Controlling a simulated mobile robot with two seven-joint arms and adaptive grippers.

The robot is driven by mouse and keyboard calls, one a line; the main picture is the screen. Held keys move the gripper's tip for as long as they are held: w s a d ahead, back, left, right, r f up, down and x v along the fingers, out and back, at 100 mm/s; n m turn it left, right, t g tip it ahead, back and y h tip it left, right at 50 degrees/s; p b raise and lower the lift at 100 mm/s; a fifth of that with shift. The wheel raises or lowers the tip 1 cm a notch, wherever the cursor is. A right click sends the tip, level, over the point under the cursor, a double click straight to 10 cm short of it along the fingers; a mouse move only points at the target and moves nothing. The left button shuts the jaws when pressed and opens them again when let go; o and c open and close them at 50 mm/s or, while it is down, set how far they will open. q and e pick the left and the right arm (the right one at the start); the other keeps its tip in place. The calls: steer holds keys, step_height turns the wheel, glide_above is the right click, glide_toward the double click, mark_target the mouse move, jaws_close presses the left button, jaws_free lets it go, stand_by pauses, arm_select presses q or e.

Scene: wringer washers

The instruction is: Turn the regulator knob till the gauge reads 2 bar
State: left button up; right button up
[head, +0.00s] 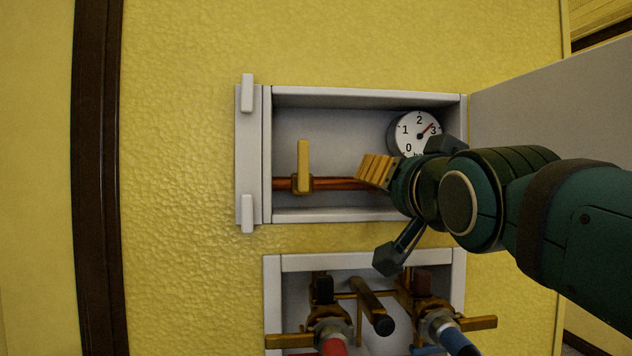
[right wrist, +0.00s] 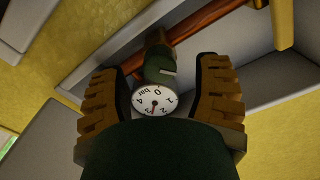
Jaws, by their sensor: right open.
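The round white gauge (head: 405,128) is in the right part of the grey wall box. Its red needle points between 2 and 3, nearer to 3. The gauge also shows upside down in the right wrist view (right wrist: 157,101). The regulator knob (right wrist: 158,67) is dark green with a pale mark and lies between my right fingers. My right gripper (head: 390,175) hides it in the head view. My right gripper (right wrist: 160,72) is open around the knob; whether the fingers touch it I cannot tell. My left gripper is not in view.
A copper pipe (head: 345,184) with a brass lever valve (head: 303,165) runs along the box (head: 330,98). The box door (head: 545,105) stands open at right. Below, a second box (head: 272,290) holds brass taps with a red hose (head: 333,346) and a blue hose (head: 458,340).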

steer(key=shift+w, duration=0.85)
jaws_close()
